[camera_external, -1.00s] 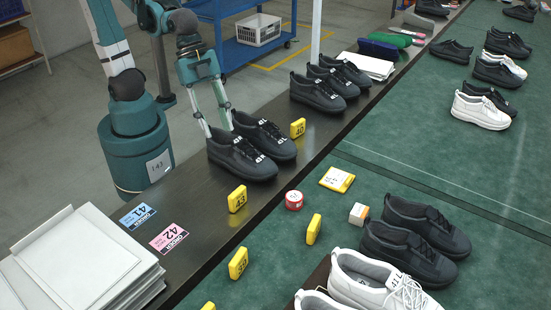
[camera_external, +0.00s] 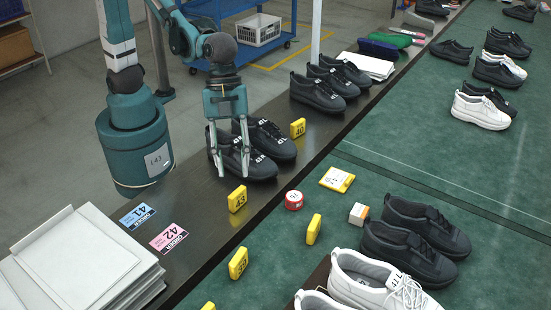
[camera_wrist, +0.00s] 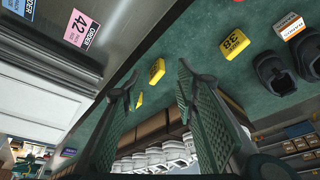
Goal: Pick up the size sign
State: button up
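Several yellow size signs stand in the external view. One reading 43 (camera_external: 237,199) is on the dark ledge just below my gripper (camera_external: 233,174), and one reading 40 (camera_external: 298,128) is beside the black shoes. Others stand on the green surface, one numbered (camera_external: 238,262) and one seen edge-on (camera_external: 313,229). My gripper is open and empty, its fingers in front of a black shoe pair (camera_external: 265,142); contact cannot be told. The wrist view shows the open gripper (camera_wrist: 153,90), a yellow sign (camera_wrist: 157,71) between and beyond the fingers, and a sign reading 38 (camera_wrist: 234,43) at right.
Blue (camera_external: 137,216) and pink (camera_external: 169,237) order cards lie left on the ledge beside stacked white boards (camera_external: 80,255). A red round tin (camera_external: 294,200), a yellow-edged pad (camera_external: 337,179) and a small box (camera_external: 359,214) sit nearby. More shoes stand right and behind.

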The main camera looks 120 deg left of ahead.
jog(key=w+d+f+m+g+p, duration=0.1)
jog(key=w+d+f+m+p, duration=0.1)
jog(key=w+d+f+m, duration=0.25)
jog(key=m+g+h+p, duration=0.1)
jog(key=m+h, duration=0.1)
send_over(239, 254)
jog(key=a, duration=0.2)
jog(key=shift+n, duration=0.25)
jog(key=f, duration=0.7)
jog(key=shift+s+a+f, duration=0.15)
jog(key=shift+s+f, duration=0.05)
jog(key=shift+f, duration=0.15)
jog(key=shift+w+d+f+y, duration=0.15)
jog(key=shift+d+f, duration=0.1)
jog(key=shift+f, duration=0.35)
jog(key=shift+s+d+f+y, duration=0.1)
jog(key=shift+d+f+y, duration=0.1)
jog(key=shift+f, duration=0.4)
jog(key=shift+b+x, duration=0.8)
jog(key=shift+x, duration=1.8)
